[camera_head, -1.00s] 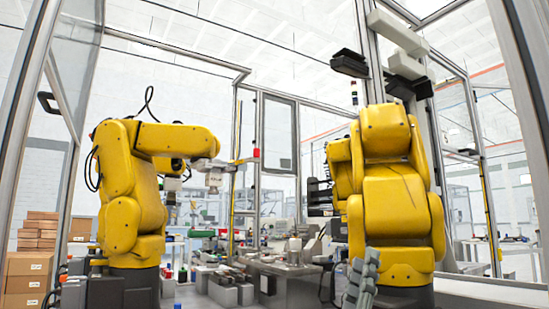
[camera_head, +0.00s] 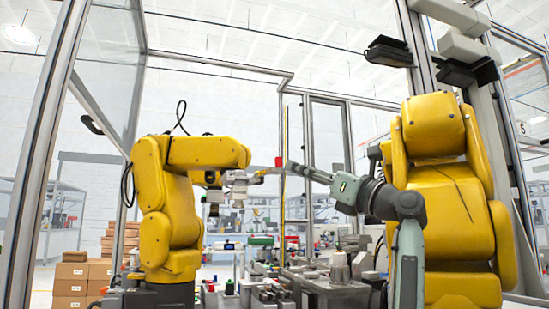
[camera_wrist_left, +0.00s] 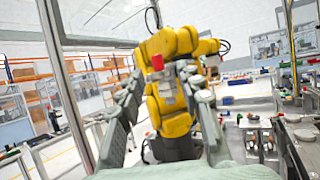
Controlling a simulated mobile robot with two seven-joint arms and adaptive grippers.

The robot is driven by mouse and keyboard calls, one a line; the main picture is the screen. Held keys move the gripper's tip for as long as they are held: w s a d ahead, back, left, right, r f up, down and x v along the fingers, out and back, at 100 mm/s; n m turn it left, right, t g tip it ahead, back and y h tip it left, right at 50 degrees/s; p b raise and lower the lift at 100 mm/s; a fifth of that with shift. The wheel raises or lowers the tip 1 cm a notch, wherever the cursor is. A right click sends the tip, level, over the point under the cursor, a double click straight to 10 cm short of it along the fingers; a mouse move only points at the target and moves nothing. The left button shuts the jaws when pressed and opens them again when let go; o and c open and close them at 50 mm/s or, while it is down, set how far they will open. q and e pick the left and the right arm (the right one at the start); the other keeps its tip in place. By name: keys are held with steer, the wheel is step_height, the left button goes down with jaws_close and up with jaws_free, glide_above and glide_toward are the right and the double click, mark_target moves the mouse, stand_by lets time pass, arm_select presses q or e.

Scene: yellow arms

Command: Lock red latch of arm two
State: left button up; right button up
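The red latch (camera_head: 279,161) shows as a small red block at the end of a yellow bar. The bar sticks out from the grey tool (camera_head: 238,184) on the left yellow arm (camera_head: 165,205). In the left wrist view, the red latch (camera_wrist_left: 157,62) shows between the spread fingers of my left gripper (camera_wrist_left: 161,80), with the yellow arm behind. The gripper is open and empty.
Metal posts (camera_head: 50,150) and clear panels frame the cell. A workbench (camera_head: 325,285) with small parts lies below. Cardboard boxes (camera_head: 72,272) are stacked at the lower left.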

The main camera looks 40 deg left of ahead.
mark_target(281, 159)
arm_select(q)
steer(key=shift+h, duration=0.3)
steer(key=x, duration=0.4)
steer(key=p+x, duration=0.1)
steer(key=x, duration=0.1)
steer(key=shift+s+a+r, duration=0.15)
steer(key=shift+s+r, duration=0.1)
steer(key=shift+r, duration=0.3)
steer(key=shift+x, duration=0.8)
arm_select(e)
steer(key=shift+w+a+f, duration=0.15)
steer(key=shift+a+f, duration=0.05)
steer(key=shift+f, duration=0.5)
steer(key=shift+w+a+f, duration=0.1)
steer(key=shift+a+f, duration=0.1)
steer(key=shift+f, duration=0.5)
arm_select(q)
steer(key=shift+c, duration=0.4)
steer(key=shift+f, duration=0.1)
jaws_close()
